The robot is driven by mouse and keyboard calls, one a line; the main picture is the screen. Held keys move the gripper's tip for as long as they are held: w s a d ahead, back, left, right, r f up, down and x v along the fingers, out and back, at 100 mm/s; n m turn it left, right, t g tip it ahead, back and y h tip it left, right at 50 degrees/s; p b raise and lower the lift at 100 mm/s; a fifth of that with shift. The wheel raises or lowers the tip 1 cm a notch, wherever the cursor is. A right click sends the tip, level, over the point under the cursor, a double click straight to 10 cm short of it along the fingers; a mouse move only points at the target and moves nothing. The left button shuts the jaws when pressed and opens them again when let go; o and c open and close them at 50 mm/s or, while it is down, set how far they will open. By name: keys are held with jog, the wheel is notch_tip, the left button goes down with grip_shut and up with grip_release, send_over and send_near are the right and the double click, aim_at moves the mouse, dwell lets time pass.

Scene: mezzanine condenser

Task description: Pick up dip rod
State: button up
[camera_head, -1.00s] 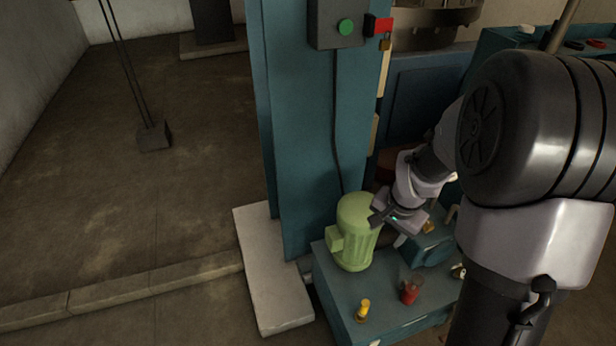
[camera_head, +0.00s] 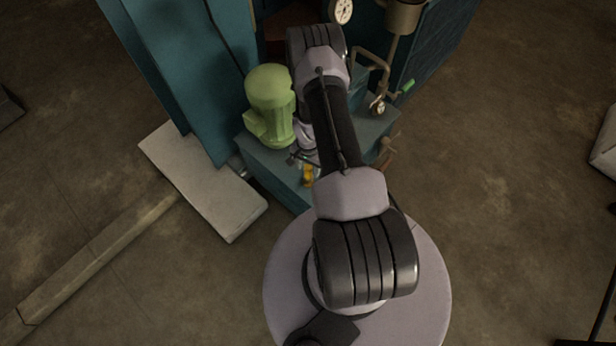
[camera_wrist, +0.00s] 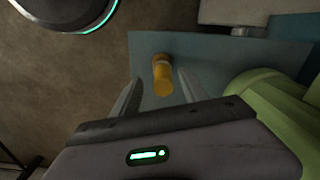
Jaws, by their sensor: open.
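What looks like the dip rod's yellow knob (camera_wrist: 162,78) stands up from the teal tank top (camera_wrist: 215,50) in the wrist view. It also shows in the head view (camera_head: 308,174), partly covered by my arm. My gripper (camera_wrist: 160,92) is open and empty. In the wrist view its two fingers point toward the knob, one on each side, with no contact seen. How far the fingertips are above it I cannot tell. In the head view my gripper (camera_head: 299,158) is small and partly hidden, just above the tank beside the green motor. Any rod below the knob is hidden.
The green motor (camera_head: 270,105) stands close beside my gripper, also at right in the wrist view (camera_wrist: 265,105). A teal column (camera_head: 180,70) rises behind it. A pale slab (camera_head: 205,180) is at left.

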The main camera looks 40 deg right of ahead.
jog(key=f, duration=0.1)
jog(key=f+b, duration=0.1)
jog(key=f, duration=0.1)
jog(key=d+f+b, duration=0.1)
jog(key=f, duration=0.1)
jog(key=shift+w, duration=0.3)
jog(key=shift+r, duration=0.1)
jog(key=shift+c, duration=0.2)
grip_shut()
notch_tip(320, 180, up, 21)
jog(key=p, duration=0.7)
jog(key=shift+p, duration=0.35)
